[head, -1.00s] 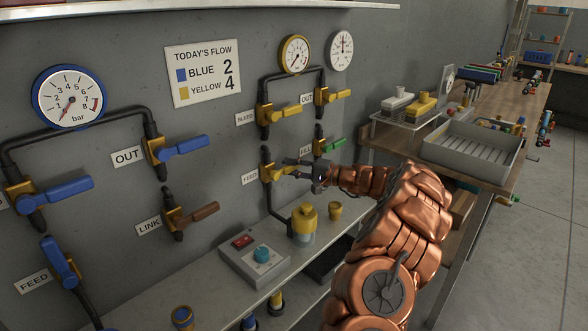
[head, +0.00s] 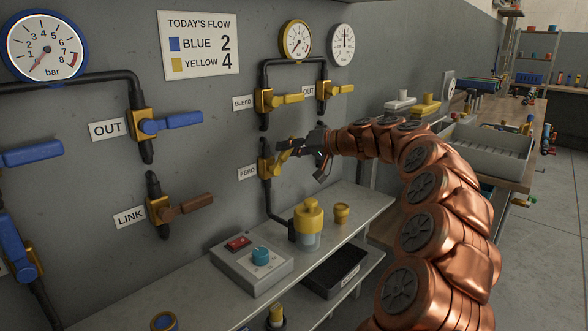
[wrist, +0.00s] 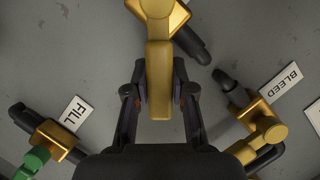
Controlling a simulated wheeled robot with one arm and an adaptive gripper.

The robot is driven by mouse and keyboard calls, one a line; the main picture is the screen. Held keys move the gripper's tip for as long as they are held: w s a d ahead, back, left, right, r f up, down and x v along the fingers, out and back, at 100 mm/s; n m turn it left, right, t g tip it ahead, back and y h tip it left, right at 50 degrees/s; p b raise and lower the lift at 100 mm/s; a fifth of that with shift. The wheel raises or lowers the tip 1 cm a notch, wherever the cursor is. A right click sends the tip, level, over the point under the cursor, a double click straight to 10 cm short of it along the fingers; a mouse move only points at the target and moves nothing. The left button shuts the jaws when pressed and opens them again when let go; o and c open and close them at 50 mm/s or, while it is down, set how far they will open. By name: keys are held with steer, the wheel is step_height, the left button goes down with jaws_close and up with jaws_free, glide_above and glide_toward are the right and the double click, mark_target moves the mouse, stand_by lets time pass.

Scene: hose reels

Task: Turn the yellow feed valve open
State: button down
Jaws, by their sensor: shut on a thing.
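The yellow feed valve (head: 266,165) sits on the wall pipe beside the FEED label (head: 247,172). Its yellow lever (head: 284,155) points right and tilts upward in the head view. My gripper (head: 289,147) is at the lever, reaching in from the right. In the wrist view, the lever (wrist: 159,105) runs down between the two fingers of my gripper (wrist: 158,80), one finger on each side. The gripper is shut on the lever. The fingers partly cover the lever in the head view.
The bleed valve (head: 265,102) and the yellow out valve (head: 324,90) sit just above. The green-handled fill valve (wrist: 40,155) is close by in the wrist view. A yellow-capped jar (head: 308,222), a yellow cup (head: 341,213) and a control box (head: 252,264) stand on the shelf below.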

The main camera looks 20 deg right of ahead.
steer(key=b, duration=0.1)
steer(key=a+n+b, duration=0.1)
steer(key=n+h+b, duration=0.1)
steer(key=shift+s+a+r+b, duration=0.25)
steer(key=shift+s+b, duration=0.05)
steer(key=shift+b, duration=0.05)
steer(key=a+n+h+b, duration=0.1)
steer(key=b, duration=0.1)
steer(key=a+r+n+h+b, duration=0.1)
steer(key=b, duration=0.1)
steer(key=s+a+n+h+b, duration=0.1)
steer(key=n+b, duration=0.1)
steer(key=b, duration=0.1)
steer(key=shift+s+r+t, duration=0.1)
steer(key=shift+r+t, duration=0.05)
steer(key=shift+t, duration=0.25)
steer(key=shift+a, duration=0.1)
steer(key=c, duration=1)
jaws_free()
steer(key=shift+o, duration=0.2)
steer(key=shift+s+r, duration=0.1)
steer(key=v, duration=1.2)
